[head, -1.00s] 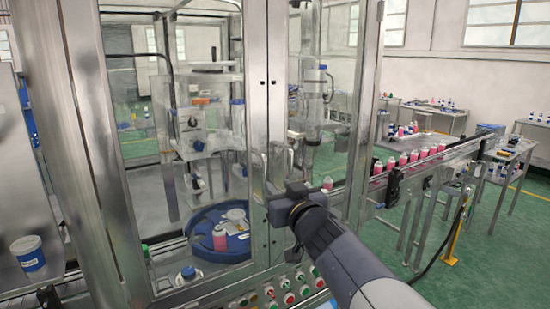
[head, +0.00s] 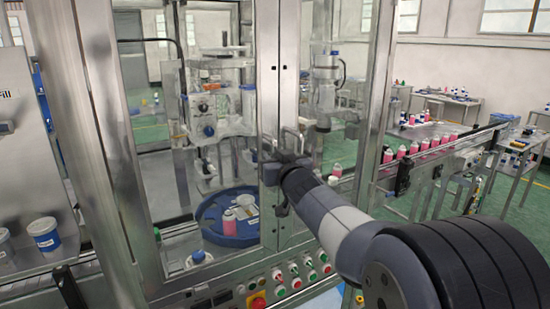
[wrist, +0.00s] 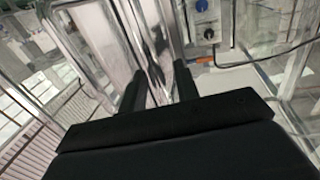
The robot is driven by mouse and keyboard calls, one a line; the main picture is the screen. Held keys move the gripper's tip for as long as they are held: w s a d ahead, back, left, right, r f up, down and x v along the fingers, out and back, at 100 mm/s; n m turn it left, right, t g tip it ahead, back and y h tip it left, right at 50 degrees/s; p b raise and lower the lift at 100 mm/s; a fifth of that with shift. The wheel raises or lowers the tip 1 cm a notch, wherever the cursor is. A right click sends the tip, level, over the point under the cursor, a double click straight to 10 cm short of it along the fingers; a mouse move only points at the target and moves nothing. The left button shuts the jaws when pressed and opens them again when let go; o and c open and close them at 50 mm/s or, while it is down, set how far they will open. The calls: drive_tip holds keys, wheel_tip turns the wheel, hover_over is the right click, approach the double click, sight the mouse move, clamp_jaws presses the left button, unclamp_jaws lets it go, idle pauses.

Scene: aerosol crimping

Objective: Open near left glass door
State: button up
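The near left glass door (head: 205,95) is a tall clear panel in a metal frame on the machine's front. It looks closed against the central metal posts (head: 278,60). My gripper (head: 272,165) is at these posts, about mid-height, by the door handles. One bar handle (head: 294,140) shows just right of the gripper; the left door's handle is largely hidden by my gripper. In the wrist view my two dark fingers (wrist: 160,88) stand apart, pointing at a shiny metal post between them. I cannot tell whether they touch the handle.
Behind the glass are a blue round table (head: 215,238) with pink cans and a crimping unit (head: 212,110). A button panel (head: 285,280) lies below the doors. A conveyor (head: 450,150) with pink cans runs at right. White-and-blue tubs (head: 45,235) stand at left.

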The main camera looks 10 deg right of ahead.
clamp_jaws()
idle(0.6)
